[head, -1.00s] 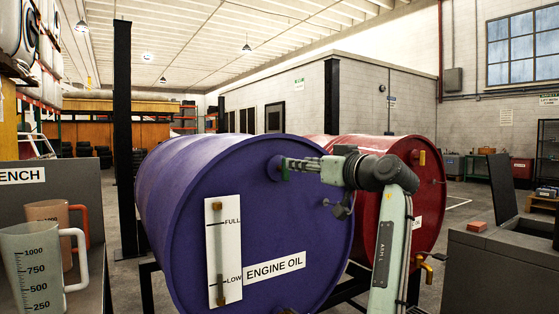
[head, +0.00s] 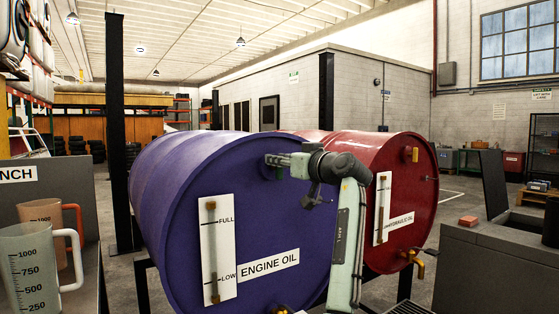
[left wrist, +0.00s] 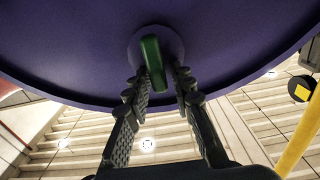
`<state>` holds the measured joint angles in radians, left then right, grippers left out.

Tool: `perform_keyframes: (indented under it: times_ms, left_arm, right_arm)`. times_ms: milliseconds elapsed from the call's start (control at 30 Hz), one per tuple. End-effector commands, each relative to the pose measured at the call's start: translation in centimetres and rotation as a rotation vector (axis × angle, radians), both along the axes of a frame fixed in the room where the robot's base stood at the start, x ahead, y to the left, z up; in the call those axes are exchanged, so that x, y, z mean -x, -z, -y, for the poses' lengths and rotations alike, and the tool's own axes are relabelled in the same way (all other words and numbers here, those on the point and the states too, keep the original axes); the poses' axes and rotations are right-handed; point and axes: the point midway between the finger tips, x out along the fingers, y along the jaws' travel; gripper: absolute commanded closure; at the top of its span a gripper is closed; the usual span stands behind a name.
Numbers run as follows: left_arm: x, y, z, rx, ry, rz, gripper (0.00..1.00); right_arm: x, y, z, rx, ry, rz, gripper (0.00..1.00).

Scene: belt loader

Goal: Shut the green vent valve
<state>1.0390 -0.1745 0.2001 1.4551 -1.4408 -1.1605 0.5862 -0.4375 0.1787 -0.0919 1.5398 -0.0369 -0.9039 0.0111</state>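The purple engine oil drum (head: 180,190) lies on its side with its round end facing me. The green vent valve handle (left wrist: 153,62) stands on a round boss high on that end, seen in the left wrist view. My left gripper (left wrist: 160,80) has its two fingers apart, one on each side of the handle's lower end. I cannot tell whether either finger touches it. In the head view the left gripper (head: 270,160) is at the drum's upper right and mostly hides the valve. My right gripper is not in view.
A red hydraulic oil drum (head: 411,200) with a yellow fitting on top and a brass tap (head: 419,262) stands close on the right. Measuring jugs (head: 32,270) are at left. A grey cabinet (head: 480,262) is at right.

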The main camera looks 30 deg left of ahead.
Motion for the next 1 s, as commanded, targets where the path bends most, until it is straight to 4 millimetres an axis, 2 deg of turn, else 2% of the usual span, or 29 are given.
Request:
perform_keyframes:
  times_ms: [33,133,167,567,767,1000]
  left_arm:
    - [0.0,0.01,0.01,0.0,0.0,0.0,0.87]
    - [0.01,0.01,0.01,0.0,0.0,0.0,0.99]
    - [0.01,0.01,0.02,0.0,0.0,0.0,1.0]
    - [-0.07,0.04,0.05,-0.014,0.0,-0.033,1.0]
    - [-0.27,0.05,0.1,-0.054,0.0,-0.129,1.0]
    - [-0.68,0.17,0.28,-0.132,-0.001,-0.321,1.0]
  right_arm:
    - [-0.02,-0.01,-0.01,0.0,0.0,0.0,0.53]
    - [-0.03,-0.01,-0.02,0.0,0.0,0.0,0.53]
    - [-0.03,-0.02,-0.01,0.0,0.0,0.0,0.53]
    - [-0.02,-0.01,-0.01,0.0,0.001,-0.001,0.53]
    - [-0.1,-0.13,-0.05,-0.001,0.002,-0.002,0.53]
    - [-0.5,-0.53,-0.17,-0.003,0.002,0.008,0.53]
